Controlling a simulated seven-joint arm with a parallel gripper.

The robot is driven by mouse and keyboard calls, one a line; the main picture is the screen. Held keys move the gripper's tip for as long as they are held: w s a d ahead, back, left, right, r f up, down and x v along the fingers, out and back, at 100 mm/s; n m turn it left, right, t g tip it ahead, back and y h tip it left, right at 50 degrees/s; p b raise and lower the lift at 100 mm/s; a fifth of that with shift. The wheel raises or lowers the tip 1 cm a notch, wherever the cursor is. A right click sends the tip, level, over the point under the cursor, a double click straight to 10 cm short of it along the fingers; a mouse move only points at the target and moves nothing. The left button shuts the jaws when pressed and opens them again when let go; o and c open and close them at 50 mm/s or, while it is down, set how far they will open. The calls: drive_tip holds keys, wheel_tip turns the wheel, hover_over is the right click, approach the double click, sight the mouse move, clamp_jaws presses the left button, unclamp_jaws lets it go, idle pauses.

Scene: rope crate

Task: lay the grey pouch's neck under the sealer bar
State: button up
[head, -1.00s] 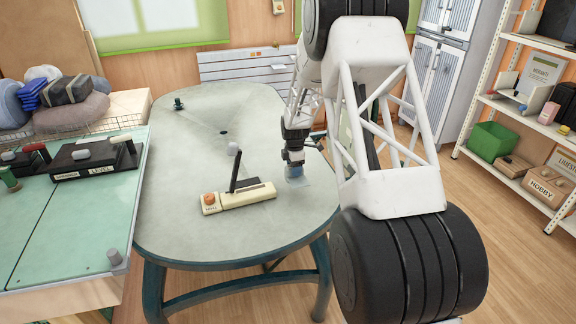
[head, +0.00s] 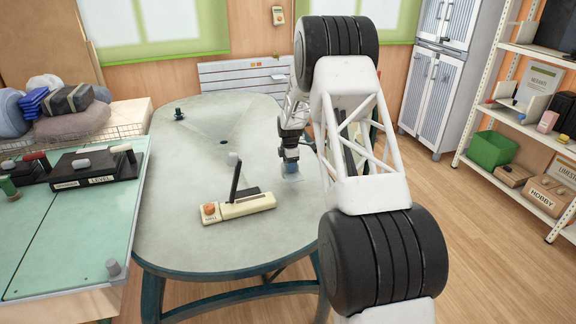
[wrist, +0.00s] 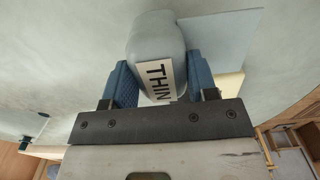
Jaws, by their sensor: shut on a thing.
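The grey pouch (wrist: 157,45), with a label reading "THIN", is between the two blue fingers of my gripper (wrist: 160,82) in the wrist view. A flat pale flap (wrist: 225,38), apparently its neck, extends to the right. In the head view my gripper (head: 290,168) points down over the table, right of the sealer (head: 238,207). The pouch is small there, with a pale edge (head: 293,178) below the fingers. The sealer has a cream base, an orange button and a dark raised lever with a grey knob. The pouch's neck is apart from the sealer.
The grey oval table (head: 185,170) is mostly clear. A small dark object (head: 178,113) stands at its far left. A green bench (head: 75,240) with a black lever box (head: 95,167) adjoins on the left. Shelves (head: 530,130) stand at the right.

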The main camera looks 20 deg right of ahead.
drive_tip(key=shift+w+d+f, duration=0.1)
drive_tip(key=shift+w+d, duration=0.1)
drive_tip(key=shift+w, duration=1.4)
drive_tip(key=shift+w, duration=0.1)
drive_tip(key=shift+w+d+f, duration=0.1)
drive_tip(key=shift+w+f, duration=0.3)
drive_tip(key=shift+f, duration=0.45)
drive_tip(key=shift+w+d+f, duration=0.1)
drive_tip(key=shift+w+f, duration=0.25)
drive_tip(key=shift+f, duration=0.45)
drive_tip(key=shift+f, duration=0.15)
drive_tip(key=o, duration=1.1)
drive_tip(key=shift+f, duration=0.1)
drive_tip(key=shift+s+a+r, duration=0.1)
drive_tip(key=shift+a+r, duration=0.05)
drive_tip(key=shift+r, duration=3.75)
